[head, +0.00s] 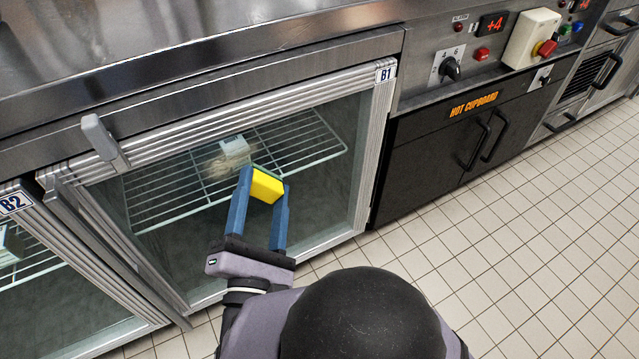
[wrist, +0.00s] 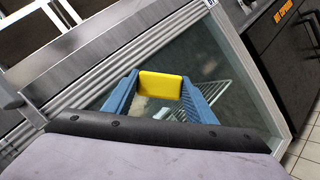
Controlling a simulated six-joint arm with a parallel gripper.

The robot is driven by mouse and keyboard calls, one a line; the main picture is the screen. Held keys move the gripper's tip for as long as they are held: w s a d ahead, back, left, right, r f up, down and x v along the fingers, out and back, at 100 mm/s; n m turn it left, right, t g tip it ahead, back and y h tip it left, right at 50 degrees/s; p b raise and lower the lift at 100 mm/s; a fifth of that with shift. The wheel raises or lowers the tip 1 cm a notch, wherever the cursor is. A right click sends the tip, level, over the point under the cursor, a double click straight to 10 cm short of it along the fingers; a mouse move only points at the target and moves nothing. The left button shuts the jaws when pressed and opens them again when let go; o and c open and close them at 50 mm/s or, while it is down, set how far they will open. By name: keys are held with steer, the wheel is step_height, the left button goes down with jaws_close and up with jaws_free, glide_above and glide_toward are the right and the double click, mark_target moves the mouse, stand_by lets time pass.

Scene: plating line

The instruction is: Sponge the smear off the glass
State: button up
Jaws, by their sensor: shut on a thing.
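My gripper (head: 262,190) is shut on a yellow sponge (head: 266,186) with a green strip along its upper edge. In the wrist view the sponge (wrist: 160,86) sits between my blue fingers. The glass (head: 320,185) is the B1 fridge door's pane, within a ribbed metal frame. A pale brownish smear (head: 226,160) shows on the glass just up and left of the sponge. In the wrist view a pale patch (wrist: 140,103) shows beside the sponge, partly hidden by it. I cannot tell whether the sponge touches the glass.
A wire shelf (head: 165,200) and a small pale box (head: 234,147) show behind the glass. A grey door handle (head: 104,140) sticks out at the upper left. The B2 door (head: 20,205) is at the left, a black hot cupboard (head: 425,160) at the right. The tiled floor (head: 500,240) is clear.

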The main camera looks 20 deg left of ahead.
steer(key=s+a+f+n+g+y+b, duration=0.1)
steer(key=s+a+f+n+y+b, duration=0.1)
steer(key=s+a+y, duration=0.2)
steer(key=shift+s+a+f+n+y+b, duration=0.15)
steer(key=shift+s+n+y+b, duration=0.35)
steer(key=shift+s, duration=0.6)
steer(key=shift+w+a+p, duration=0.3)
steer(key=shift+w+a, duration=1.75)
steer(key=shift+w, duration=0.1)
steer(key=shift+w+a, duration=0.7)
steer(key=shift+w+d+b, duration=0.3)
steer(key=shift+w+d, duration=0.95)
steer(key=shift+d, duration=0.15)
